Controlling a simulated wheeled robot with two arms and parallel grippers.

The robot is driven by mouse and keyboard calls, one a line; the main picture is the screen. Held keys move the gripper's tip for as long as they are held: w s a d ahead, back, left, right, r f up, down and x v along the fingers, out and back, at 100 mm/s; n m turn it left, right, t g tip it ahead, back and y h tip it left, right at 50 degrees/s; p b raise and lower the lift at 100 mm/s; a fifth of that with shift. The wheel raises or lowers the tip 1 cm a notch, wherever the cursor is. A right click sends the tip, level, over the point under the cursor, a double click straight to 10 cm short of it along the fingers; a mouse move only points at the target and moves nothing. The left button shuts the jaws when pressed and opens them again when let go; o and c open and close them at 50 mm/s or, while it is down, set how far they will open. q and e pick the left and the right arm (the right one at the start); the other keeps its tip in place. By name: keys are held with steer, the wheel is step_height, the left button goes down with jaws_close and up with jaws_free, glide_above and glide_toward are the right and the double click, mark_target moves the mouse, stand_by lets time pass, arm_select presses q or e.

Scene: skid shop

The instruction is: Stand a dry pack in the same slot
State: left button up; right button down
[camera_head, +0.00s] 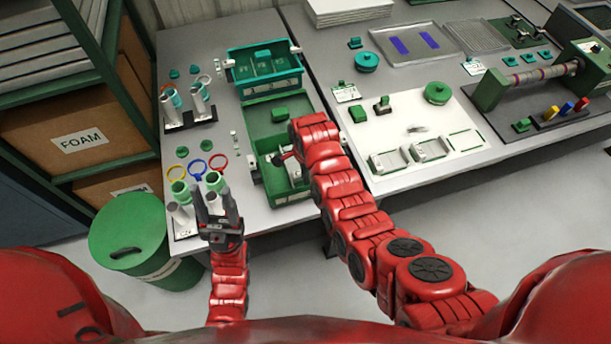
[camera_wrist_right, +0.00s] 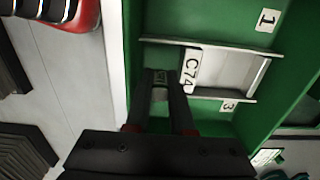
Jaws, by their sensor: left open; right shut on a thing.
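My right gripper (camera_wrist_right: 161,84) is shut on a small pale pack (camera_wrist_right: 160,93), mostly hidden between its dark fingers. It is at the green slotted box (camera_wrist_right: 150,20), beside a grey unit (camera_wrist_right: 232,72) labelled C74. That unit sits between two thin dividers, between the marks 1 and 3. I cannot tell whether the pack touches the box floor. In the head view the right gripper (camera_head: 284,159) reaches into the box (camera_head: 262,119), and the pack cannot be made out. My left gripper (camera_head: 217,203) is open, pointing up beside the front cylinders (camera_head: 184,213).
A teal divided tray (camera_head: 264,65) stands behind the box. Coloured rings (camera_head: 197,168) and cylinders (camera_head: 200,102) stand to the left. A white board (camera_head: 420,128) with fixtures lies to the right. A green bin (camera_head: 135,235) stands on the floor at the left.

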steer(key=shift+f, duration=0.15)
steer(key=shift+f+b, duration=0.35)
steer(key=shift+b, duration=0.2)
steer(key=shift+f, duration=0.15)
steer(key=shift+f+b, duration=0.35)
steer(key=shift+b, duration=0.15)
steer(key=shift+f, duration=0.1)
steer(key=shift+f+b, duration=0.4)
steer(key=shift+b, duration=0.2)
steer(key=shift+f, duration=0.15)
steer(key=shift+f+b, duration=0.35)
steer(key=shift+b, duration=0.15)
